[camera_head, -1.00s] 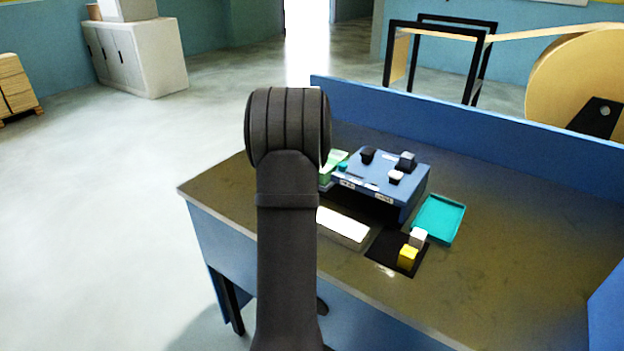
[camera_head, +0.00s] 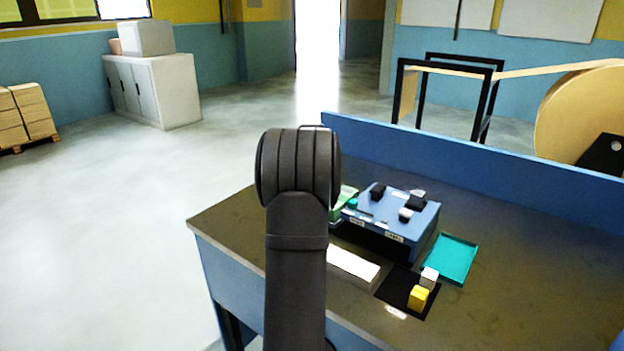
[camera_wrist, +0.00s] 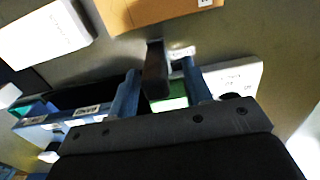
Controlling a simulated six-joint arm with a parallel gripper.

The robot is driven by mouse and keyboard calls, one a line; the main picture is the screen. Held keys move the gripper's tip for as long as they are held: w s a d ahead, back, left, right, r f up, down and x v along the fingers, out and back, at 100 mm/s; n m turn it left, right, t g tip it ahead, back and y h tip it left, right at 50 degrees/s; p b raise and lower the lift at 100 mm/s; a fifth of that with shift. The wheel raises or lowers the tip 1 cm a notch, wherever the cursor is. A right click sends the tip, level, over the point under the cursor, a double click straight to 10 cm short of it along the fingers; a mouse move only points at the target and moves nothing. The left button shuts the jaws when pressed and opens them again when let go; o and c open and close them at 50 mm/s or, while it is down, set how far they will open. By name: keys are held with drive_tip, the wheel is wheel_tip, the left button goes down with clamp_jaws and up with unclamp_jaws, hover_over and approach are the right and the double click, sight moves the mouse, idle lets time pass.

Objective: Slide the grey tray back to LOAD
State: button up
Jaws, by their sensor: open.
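My gripper (camera_wrist: 160,67) is open in the wrist view, with a blue-grey finger on each side of a dark upright block (camera_wrist: 155,72). I cannot tell whether the fingers touch it. A pale grey-white piece (camera_wrist: 238,76) with small print lies beside the right finger, over something green (camera_wrist: 176,104). I cannot tell for sure whether this piece is the grey tray, and no LOAD marking is readable. In the head view my arm hides the gripper and the bench around it.
A white slab (camera_head: 352,265), a teal tray (camera_head: 452,258) and a yellow block (camera_head: 418,297) lie nearby. An orange-brown piece (camera_wrist: 160,12) is at the wrist view's top. A blue panel (camera_head: 470,165) borders the bench's back.

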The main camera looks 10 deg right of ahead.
wheel_tip(320, 180, up, 16)
idle(0.3)
drive_tip(key=shift+f, duration=0.25)
wheel_tip(320, 180, down, 17)
drive_tip(key=shift+f, duration=0.1)
idle(0.4)
idle(1.6)
wheel_tip(320, 180, up, 18)
drive_tip(key=shift+f, duration=0.25)
idle(0.3)
